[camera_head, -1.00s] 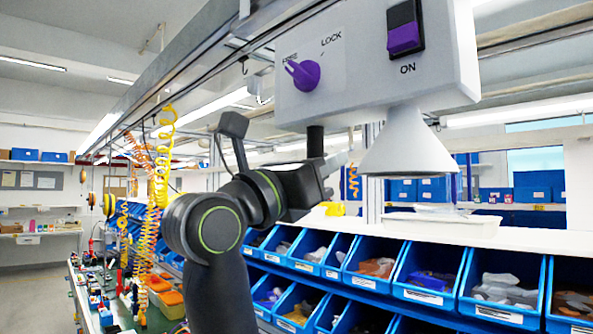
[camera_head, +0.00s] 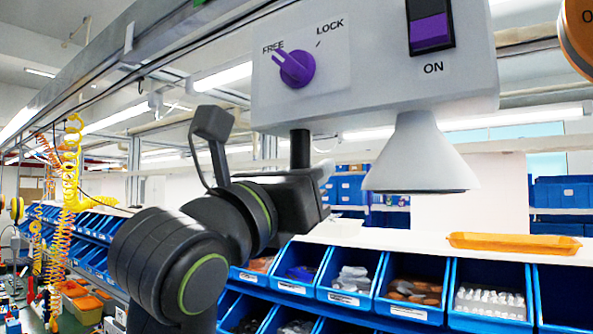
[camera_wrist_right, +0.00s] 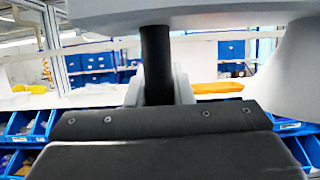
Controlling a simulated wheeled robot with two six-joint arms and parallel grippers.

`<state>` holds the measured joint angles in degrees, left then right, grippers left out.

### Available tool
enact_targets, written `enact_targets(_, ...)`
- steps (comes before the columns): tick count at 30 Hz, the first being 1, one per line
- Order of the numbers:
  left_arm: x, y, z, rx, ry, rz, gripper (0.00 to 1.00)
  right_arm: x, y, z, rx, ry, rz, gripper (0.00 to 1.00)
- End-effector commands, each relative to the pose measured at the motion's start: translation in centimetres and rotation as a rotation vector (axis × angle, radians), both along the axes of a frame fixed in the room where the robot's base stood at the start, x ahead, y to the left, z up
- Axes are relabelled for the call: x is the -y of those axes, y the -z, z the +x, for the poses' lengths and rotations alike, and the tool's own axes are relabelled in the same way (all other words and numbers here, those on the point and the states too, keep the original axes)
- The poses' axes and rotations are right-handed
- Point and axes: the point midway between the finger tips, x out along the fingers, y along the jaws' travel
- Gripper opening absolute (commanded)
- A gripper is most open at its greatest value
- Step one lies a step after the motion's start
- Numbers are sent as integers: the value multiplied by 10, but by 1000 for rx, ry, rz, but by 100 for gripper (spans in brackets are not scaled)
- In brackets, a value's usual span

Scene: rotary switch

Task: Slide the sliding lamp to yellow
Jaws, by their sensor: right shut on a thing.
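The sliding lamp (camera_head: 375,80) is a white box under an overhead rail, with a cone-shaped shade (camera_head: 417,150) below it. Its purple knob (camera_head: 296,69) points toward FREE, away from LOCK. A black and purple switch (camera_head: 431,25) sits above the word ON. A black handle (camera_head: 300,149) hangs from the lamp's underside; it also shows in the right wrist view (camera_wrist_right: 156,50). My right gripper (camera_wrist_right: 158,88) is shut on this handle, one light finger on each side. In the head view my right gripper (camera_head: 318,178) is below the box. My left gripper is not in view.
The overhead rail (camera_head: 95,78) runs along above the bench. An orange disc (camera_head: 578,32) with partly cut-off lettering hangs at the right edge. Blue bins (camera_head: 410,311) line the bench below, with an orange tray (camera_head: 513,243) on the shelf. No yellow marker is clearly visible by the rail.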

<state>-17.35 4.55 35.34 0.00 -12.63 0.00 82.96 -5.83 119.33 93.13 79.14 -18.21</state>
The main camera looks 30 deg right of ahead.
Motion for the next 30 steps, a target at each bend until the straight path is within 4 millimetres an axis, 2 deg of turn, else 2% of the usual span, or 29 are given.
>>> enact_targets(15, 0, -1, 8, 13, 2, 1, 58, 2, -1, -5, 3, 4, -4, 0)
enact_targets(16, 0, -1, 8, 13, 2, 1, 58, 2, -1, -5, 3, 4, -4, 25)
enact_targets(20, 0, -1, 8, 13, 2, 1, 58, 1, -1, -5, 2, 3, -3, 42)
enact_targets(30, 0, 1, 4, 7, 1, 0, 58, 1, 1, -4, 1, 1, -3, 43)
